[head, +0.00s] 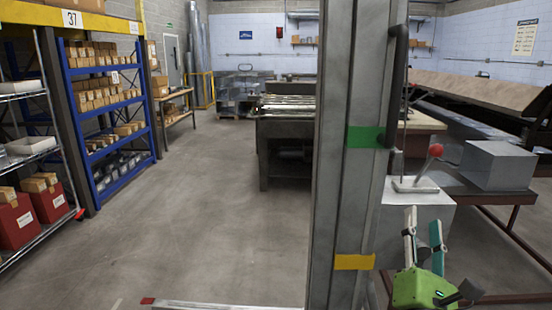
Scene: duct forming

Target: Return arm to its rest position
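My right gripper (423,220) is in the lower right of the head view, with its green body low and its two fingers pointing up. The fingers are apart and nothing shows between them. It is in front of a white box-like surface, below a lever with a red knob (435,150) on a pale base plate. I cannot tell whether it touches anything. My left gripper is not in view.
A tall grey metal upright (345,200) with green and yellow bands and a black handle (398,85) stands left of the gripper. A grey metal box (498,165) is at the right. Blue shelving (155,110) stands at the left. Open floor (215,215) lies between.

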